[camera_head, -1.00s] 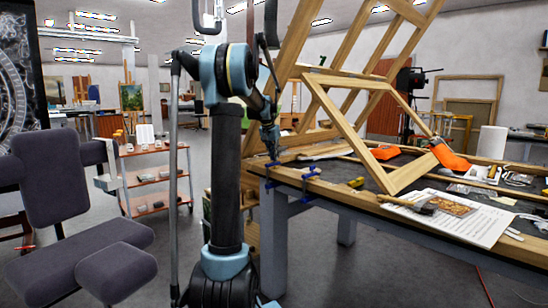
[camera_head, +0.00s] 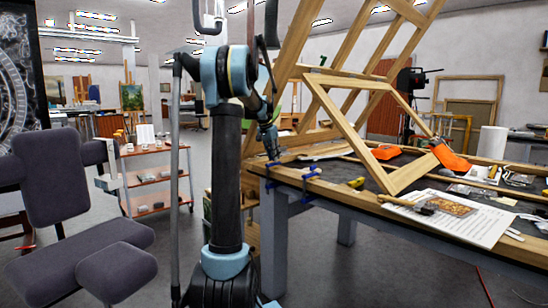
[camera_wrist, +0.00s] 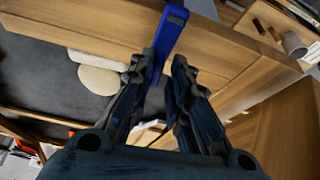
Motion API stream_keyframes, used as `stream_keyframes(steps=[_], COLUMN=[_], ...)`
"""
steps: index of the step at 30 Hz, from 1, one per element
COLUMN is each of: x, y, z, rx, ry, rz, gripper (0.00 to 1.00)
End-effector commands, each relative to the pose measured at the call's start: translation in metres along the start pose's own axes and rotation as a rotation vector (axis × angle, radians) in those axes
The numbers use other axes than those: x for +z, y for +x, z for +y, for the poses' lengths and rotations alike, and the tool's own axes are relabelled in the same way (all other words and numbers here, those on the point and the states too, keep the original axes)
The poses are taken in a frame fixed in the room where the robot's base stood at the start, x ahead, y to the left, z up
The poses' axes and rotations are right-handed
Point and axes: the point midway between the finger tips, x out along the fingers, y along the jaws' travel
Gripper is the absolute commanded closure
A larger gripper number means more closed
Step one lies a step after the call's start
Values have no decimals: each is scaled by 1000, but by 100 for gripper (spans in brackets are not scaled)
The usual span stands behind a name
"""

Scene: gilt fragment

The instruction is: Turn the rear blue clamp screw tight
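Two blue clamps sit on the near edge of the workbench (camera_head: 345,191). The rear blue clamp (camera_head: 268,184) is at the bench's left corner, and the other blue clamp (camera_head: 311,176) is to its right. My gripper (camera_head: 272,156) points down just above the rear clamp. In the wrist view, my gripper (camera_wrist: 167,62) has its two fingers apart. A blue clamp (camera_wrist: 171,30) runs from the top edge down to the fingertips, closest to the left finger. Its lower part is hidden behind the fingers, and I cannot tell whether they touch it. The screw handle is not clearly visible.
A wooden frame (camera_head: 330,120) leans over the bench close to my arm. A mallet (camera_head: 408,205), a printed sheet (camera_head: 470,222) and an orange tool (camera_head: 450,158) lie further right. A grey chair (camera_head: 60,180) and a shelf cart (camera_head: 150,180) stand at left.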

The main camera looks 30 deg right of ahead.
Motion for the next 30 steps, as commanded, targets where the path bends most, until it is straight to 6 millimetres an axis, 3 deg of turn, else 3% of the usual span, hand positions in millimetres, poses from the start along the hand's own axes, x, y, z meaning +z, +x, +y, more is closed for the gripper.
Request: stream_keyframes(steps=[14, 30], x=[-1, -1], y=[-7, -98], z=[2, 0], rx=[3, 3], ry=[0, 0], rz=[2, 2], gripper=[71, 71])
